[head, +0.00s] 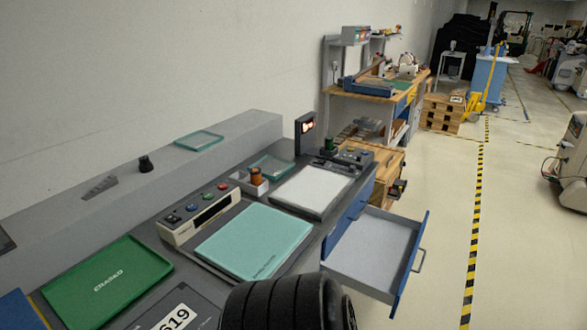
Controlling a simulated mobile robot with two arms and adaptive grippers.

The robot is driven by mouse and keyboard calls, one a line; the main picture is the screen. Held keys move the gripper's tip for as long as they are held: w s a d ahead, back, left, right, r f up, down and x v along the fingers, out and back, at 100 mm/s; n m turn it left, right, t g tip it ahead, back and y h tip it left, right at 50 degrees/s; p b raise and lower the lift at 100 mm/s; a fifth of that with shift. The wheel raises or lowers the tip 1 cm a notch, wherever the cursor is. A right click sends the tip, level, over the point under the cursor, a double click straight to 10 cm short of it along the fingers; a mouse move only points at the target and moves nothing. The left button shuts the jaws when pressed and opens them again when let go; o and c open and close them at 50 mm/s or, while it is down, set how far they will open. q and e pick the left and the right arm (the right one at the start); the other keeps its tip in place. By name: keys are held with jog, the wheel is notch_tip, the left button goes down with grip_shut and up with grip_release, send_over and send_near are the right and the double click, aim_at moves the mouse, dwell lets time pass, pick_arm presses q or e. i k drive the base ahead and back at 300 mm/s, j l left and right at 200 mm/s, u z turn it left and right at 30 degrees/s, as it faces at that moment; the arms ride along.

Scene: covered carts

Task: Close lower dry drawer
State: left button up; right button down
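A drawer (368,252) stands pulled out from the right side of the grey workbench in the head view. Its tray is light grey and looks empty. Its blue front (411,265) faces right and carries a grey handle (421,258). Blue panels (349,214) show on the bench side above and behind the drawer. I cannot tell from labels whether this is the lower dry drawer. Neither gripper is in view. A dark ribbed shape at the bottom hides the near part of the bench.
The bench top (213,277) holds a teal mat (254,241), a green tray (108,281), a button box (199,213) and a white-topped device (311,190). Open floor (447,215) lies right of the drawer, with a yellow-black line. A wooden cart (384,168) stands beyond.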

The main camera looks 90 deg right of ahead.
aim_at(375, 258)
jog(key=z, duration=2.15)
